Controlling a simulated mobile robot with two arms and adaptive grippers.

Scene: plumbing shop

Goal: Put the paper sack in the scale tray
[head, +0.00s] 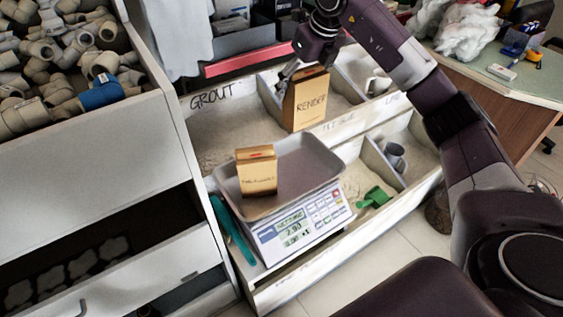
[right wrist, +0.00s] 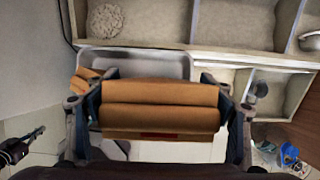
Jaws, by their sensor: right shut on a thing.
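My right gripper (head: 290,76) reaches down from the top in the head view and is shut on a brown paper sack (head: 306,102) marked RENDER. The sack is upright, in front of the bins just beyond the tray; its height above them is hard to tell. In the right wrist view the sack (right wrist: 158,108) fills the space between the fingers and hides part of the tray (right wrist: 140,62). The grey scale tray (head: 297,170) sits on a white scale with a lit display. A smaller brown sack (head: 256,172) stands in the tray's left part.
Labelled bins of powder (head: 218,130) lie behind the tray. A green scoop (head: 375,197) and a grey cup (head: 395,153) lie in bins to the right. A bin of pipe fittings (head: 60,60) is at the left. The tray's right part is clear.

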